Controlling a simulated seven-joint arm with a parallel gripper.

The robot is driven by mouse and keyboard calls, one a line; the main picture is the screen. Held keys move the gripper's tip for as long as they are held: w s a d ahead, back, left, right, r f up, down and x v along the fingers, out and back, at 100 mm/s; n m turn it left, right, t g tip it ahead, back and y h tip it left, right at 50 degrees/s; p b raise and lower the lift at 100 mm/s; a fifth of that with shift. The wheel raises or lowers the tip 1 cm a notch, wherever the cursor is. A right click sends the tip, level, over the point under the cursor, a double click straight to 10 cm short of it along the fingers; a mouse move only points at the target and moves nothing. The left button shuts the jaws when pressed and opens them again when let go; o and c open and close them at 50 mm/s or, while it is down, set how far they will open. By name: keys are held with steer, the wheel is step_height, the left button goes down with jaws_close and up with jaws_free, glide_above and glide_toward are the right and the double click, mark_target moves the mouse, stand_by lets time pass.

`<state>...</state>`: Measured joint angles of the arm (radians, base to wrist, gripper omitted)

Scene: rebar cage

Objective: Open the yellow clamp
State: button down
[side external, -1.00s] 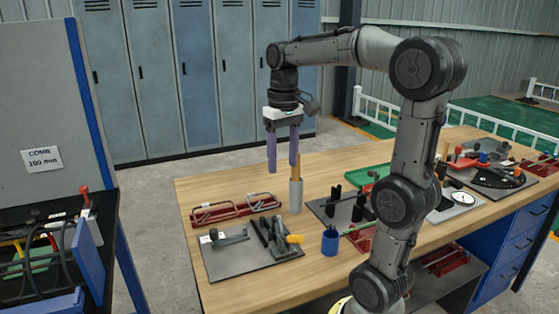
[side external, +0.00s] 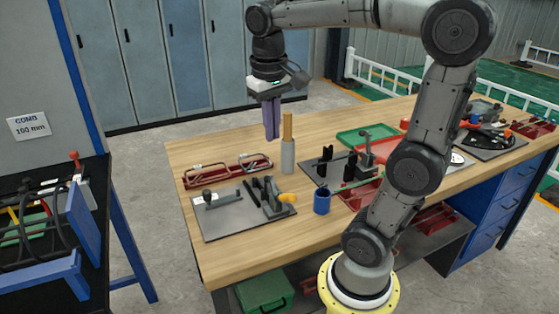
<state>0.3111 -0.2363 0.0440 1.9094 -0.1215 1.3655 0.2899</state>
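The clamp with the yellow handle tip (side external: 287,197) stands at the right end of a grey plate (side external: 235,224) on the wooden bench. Its dark grey metal body (side external: 268,190) sits just left of the yellow tip. I cannot tell from this distance whether its jaw is open.
A blue cup (side external: 322,201) stands right of the clamp. A red rack with metal handles (side external: 228,172) lies behind the plate. The bench's front left is clear.

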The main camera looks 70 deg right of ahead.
steer(key=f, duration=0.1)
steer(key=m, duration=0.1)
glide_above(291, 201)
steer(key=w+d, duration=0.3)
steer(key=w, duration=0.2)
step_height(291, 201, down, 9)
steer(key=s+f, duration=0.1)
steer(key=f, duration=0.2)
steer(key=shift+s+a+h, duration=0.15)
steer(key=shift+s+h, duration=0.2)
steer(key=shift+h, duration=0.05)
steer(key=shift+s+a+f, duration=0.15)
steer(key=shift+s+f, duration=0.15)
steer(key=shift+f, duration=0.15)
steer(key=shift+s+a+f, duration=0.6)
steer(key=shift+s+f, duration=0.05)
steer(key=shift+f, duration=0.2)
steer(key=shift+s+a+f, duration=0.6)
steer(key=shift+s+f, duration=0.05)
steer(key=shift+f, duration=0.15)
